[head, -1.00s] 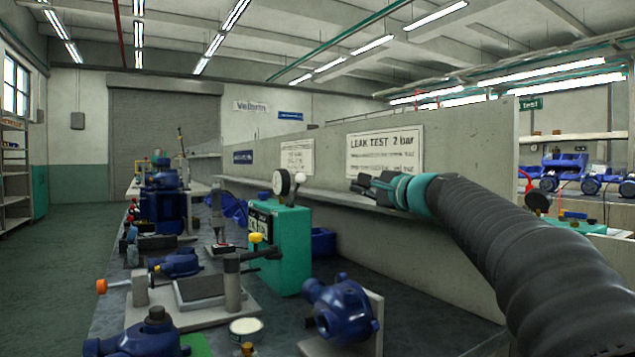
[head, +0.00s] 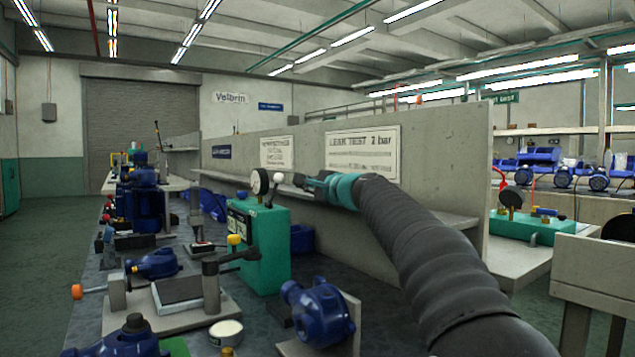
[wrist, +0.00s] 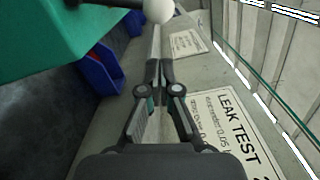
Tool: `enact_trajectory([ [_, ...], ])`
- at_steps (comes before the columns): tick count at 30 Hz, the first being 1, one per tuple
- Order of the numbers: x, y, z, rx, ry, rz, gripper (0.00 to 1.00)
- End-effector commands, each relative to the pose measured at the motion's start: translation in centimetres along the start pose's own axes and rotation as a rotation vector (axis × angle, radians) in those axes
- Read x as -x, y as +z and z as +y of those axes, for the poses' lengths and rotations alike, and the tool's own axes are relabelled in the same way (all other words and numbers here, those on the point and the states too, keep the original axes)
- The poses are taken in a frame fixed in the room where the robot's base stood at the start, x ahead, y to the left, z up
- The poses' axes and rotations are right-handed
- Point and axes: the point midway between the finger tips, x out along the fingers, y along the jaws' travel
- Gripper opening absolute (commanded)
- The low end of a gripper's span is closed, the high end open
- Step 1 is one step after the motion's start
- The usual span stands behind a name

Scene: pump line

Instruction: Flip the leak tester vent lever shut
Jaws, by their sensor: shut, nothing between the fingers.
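The leak tester is a green box (head: 262,250) on the bench, with a round dial gauge (head: 260,181) on top. Its vent lever, a dark rod with a white ball knob (head: 279,178), stands up beside the gauge, leaning slightly right. In the wrist view the white knob (wrist: 158,10) shows at the top edge, and the green housing (wrist: 55,35) fills the upper left. My gripper (head: 298,180) is shut and empty, close to the right of the knob in the head view. The fingertips (wrist: 161,66) meet below the knob in the wrist view, with a visible gap between.
A concrete partition with a ledge (head: 415,211) and a leak test sign (head: 363,152) runs along the right of the bench. Blue pump parts (head: 320,311) and a fixture with a yellow-topped post stand in front of the tester. A blue bin (head: 303,239) sits behind it.

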Motion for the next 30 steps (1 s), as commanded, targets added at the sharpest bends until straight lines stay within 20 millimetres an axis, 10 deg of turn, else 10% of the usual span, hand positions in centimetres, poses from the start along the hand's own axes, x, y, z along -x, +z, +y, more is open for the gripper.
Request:
enact_trajectory([
  [30,-0.5,3.3,-0.4,0.055,0.0,-0.002,0.0],
])
